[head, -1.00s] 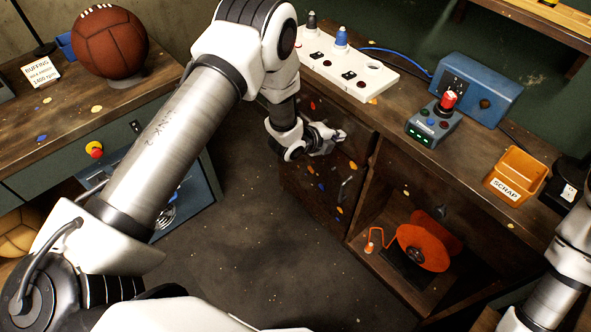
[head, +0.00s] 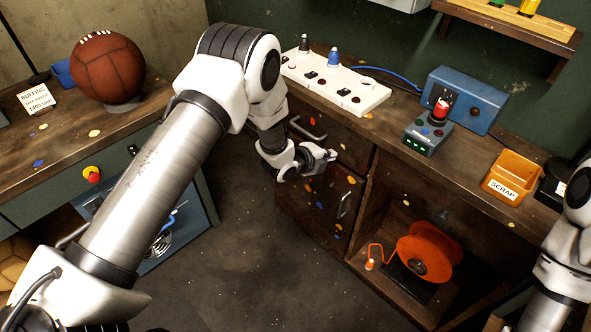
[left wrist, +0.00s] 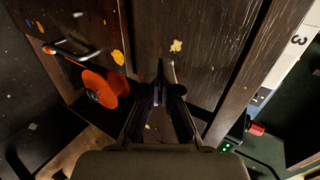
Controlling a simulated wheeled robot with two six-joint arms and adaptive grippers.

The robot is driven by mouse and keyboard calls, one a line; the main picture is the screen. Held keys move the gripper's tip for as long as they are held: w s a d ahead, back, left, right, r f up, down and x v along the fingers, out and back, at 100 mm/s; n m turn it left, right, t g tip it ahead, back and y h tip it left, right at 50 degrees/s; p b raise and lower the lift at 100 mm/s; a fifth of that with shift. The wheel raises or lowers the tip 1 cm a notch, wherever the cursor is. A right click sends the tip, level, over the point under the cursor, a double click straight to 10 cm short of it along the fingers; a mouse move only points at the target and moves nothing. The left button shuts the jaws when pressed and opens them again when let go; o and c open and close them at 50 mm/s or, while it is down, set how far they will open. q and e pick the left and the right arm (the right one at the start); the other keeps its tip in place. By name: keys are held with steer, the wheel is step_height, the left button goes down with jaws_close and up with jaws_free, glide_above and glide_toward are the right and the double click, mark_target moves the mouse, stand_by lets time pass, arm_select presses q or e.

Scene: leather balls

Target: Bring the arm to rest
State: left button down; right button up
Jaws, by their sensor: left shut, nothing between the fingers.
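My left arm crosses the head view from the lower left. Its gripper (head: 328,156) is shut and empty, in front of the drawer fronts of the wooden bench (head: 398,128). In the left wrist view the closed fingers (left wrist: 166,85) point at the dark wood cabinet front, with nothing between them. I cannot tell from the views how close the fingertips are to the wood. Part of my right arm shows at the right edge of the head view; its gripper is out of view.
A white socket strip (head: 335,82), a blue box (head: 465,98), a button box (head: 428,134) and an orange scrap bin (head: 513,176) stand on the bench. An orange reel (head: 425,254) sits in the open bay. A brown leather ball (head: 107,68) rests on the left bench. The floor between the benches is clear.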

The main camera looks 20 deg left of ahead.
arm_select(q)
steer(key=v, duration=0.9)
steer(key=s+f+n+g+y, duration=0.1)
steer(key=s+f+n+g, duration=0.25)
steer(key=s+f, duration=1)
steer(key=s+a+f+n+g+y, duration=0.1)
steer(key=s+a+n+g, duration=0.1)
steer(key=s+n, duration=0.8)
steer(key=s+a+f+n+g+y+p, duration=0.1)
steer(key=s+a+n+g+y, duration=0.1)
steer(key=s+n+g, duration=0.3)
steer(key=s+a+n, duration=0.1)
steer(key=s+n, duration=0.3)
steer(key=s, duration=0.3)
steer(key=shift+f+n+y, duration=0.25)
steer(key=shift+n+y, duration=0.05)
steer(key=shift+n, duration=0.05)
arm_select(e)
steer(key=shift+w+r, duration=0.25)
steer(key=shift+r, duration=0.4)
arm_select(q)
steer(key=shift+g, duration=0.25)
